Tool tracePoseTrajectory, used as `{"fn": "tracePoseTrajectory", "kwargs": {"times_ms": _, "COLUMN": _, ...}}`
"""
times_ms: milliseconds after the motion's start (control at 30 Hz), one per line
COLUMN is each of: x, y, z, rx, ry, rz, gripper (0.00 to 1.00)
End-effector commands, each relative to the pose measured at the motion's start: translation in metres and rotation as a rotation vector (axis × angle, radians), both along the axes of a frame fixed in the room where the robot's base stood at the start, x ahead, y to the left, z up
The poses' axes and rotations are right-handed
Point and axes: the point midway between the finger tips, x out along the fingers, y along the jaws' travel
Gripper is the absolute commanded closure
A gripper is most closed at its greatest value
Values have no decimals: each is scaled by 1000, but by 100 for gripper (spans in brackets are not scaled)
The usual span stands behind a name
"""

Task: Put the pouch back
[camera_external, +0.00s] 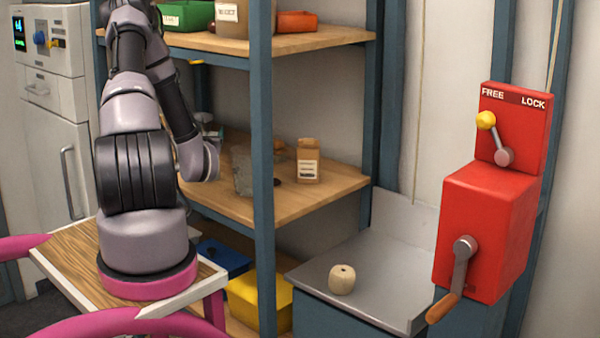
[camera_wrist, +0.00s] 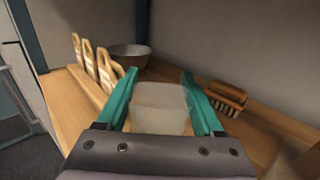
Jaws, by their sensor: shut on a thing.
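My gripper (camera_wrist: 160,80) has two teal fingers, seen in the wrist view over a wooden shelf. It is shut on a pale, whitish pouch (camera_wrist: 160,108) that sits between the fingers. The pouch's lower part is hidden by my gripper body. In the external view my wrist reaches in over the middle shelf (camera_external: 335,184), and the fingers are not clearly seen. A grey, mottled item (camera_external: 242,172) shows there beside my wrist; I cannot tell whether it is the pouch.
A rack with several upright light-wood pieces (camera_wrist: 105,72) is left of the gripper, a bowl (camera_wrist: 129,56) beyond it, a brush (camera_wrist: 227,97) on the right. A labelled brown bag (camera_external: 308,161) stands on the shelf. A blue post (camera_external: 262,170) stands near my arm.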

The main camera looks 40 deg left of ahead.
Motion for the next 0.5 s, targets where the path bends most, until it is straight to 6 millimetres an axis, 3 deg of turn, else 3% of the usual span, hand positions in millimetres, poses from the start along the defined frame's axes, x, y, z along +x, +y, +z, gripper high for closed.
{"fn": "tracePoseTrajectory", "kwargs": {"times_ms": 100, "x": 0, "y": 0, "z": -3, "rx": -1, "ry": 1, "rz": 0, "gripper": 100}}
{"fn": "tracePoseTrajectory", "kwargs": {"times_ms": 133, "x": 0, "y": 0, "z": -2, "rx": 0, "ry": 0, "rz": 0, "gripper": 20}}
{"fn": "tracePoseTrajectory", "kwargs": {"times_ms": 200, "x": 0, "y": 0, "z": -2, "rx": 0, "ry": 0, "rz": 0, "gripper": 2}}
{"fn": "tracePoseTrajectory", "kwargs": {"times_ms": 500, "x": 0, "y": 0, "z": -1, "rx": 0, "ry": 0, "rz": 0, "gripper": 2}}
